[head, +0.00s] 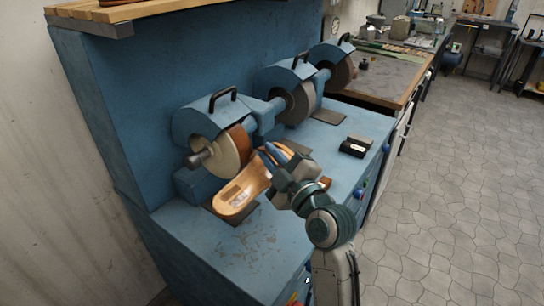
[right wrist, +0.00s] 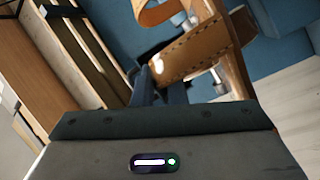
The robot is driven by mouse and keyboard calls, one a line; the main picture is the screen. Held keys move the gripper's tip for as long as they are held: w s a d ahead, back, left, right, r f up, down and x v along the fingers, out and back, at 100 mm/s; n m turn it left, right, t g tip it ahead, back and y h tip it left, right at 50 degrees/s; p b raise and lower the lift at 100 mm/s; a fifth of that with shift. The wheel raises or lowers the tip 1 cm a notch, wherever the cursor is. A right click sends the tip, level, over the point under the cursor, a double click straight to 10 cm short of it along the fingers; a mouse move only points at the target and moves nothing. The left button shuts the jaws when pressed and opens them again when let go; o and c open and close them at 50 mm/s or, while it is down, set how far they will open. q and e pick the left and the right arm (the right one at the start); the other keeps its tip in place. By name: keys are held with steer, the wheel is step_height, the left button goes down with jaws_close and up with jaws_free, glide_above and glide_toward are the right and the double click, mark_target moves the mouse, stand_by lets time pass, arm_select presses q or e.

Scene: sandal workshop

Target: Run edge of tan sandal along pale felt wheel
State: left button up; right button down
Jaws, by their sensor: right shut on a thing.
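The tan sandal (head: 240,193) is held low over the blue bench, sole lengthwise and toe pointing to the lower left. My right gripper (head: 270,154) is shut on it near its strap end. In the right wrist view, a stitched brown strap (right wrist: 195,53) of the sandal lies at the dark fingers. The pale felt wheel (head: 229,155) stands just behind and left of the sandal, under a blue hood. The sandal's edge is close to the wheel's lower rim; I cannot tell whether they touch. My left gripper is not in view.
A brown wheel (head: 247,137) sits beside the pale one. Grey wheels (head: 301,103) under hoods stand farther along the blue bench (head: 245,250). A small black box (head: 354,147) lies to the right.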

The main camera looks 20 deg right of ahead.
steer(key=shift+s+a, duration=0.1)
stand_by(0.6)
steer(key=shift+s+a+f+b, duration=0.25)
steer(key=shift+s+a+b, duration=0.15)
steer(key=shift+a, duration=0.25)
